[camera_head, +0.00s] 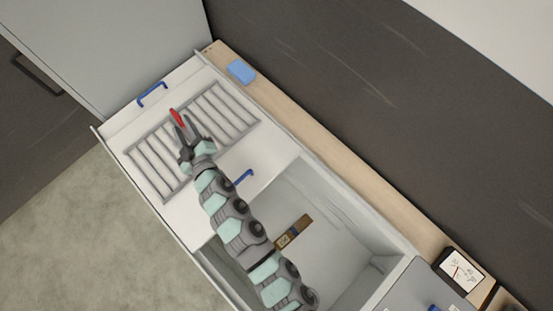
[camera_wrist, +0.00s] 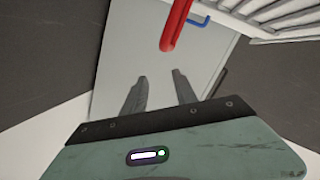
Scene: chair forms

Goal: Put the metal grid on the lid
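The metal grid (camera_head: 153,165) is a grey frame with several parallel bars. In the head view it lies over the white lid (camera_head: 190,82); its middle is partly hidden by my gripper. In the wrist view its bars (camera_wrist: 285,18) show at the upper right. A red handle-like piece (camera_head: 176,117) shows over the grid's middle, and in the wrist view (camera_wrist: 175,28) it is just beyond my fingertips. My gripper (camera_head: 180,122) is open over the grid, with a gap between its fingers in the wrist view (camera_wrist: 160,74). The lid has blue handles (camera_head: 152,94) (camera_head: 243,177).
An open grey bin (camera_head: 330,225) beside the lid holds a brown item (camera_head: 293,232). A blue block (camera_head: 241,71) lies on the wooden ledge (camera_head: 310,140) along the dark wall. A meter (camera_head: 460,270) stands at the lower right. A grey panel (camera_head: 110,45) rises behind the lid.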

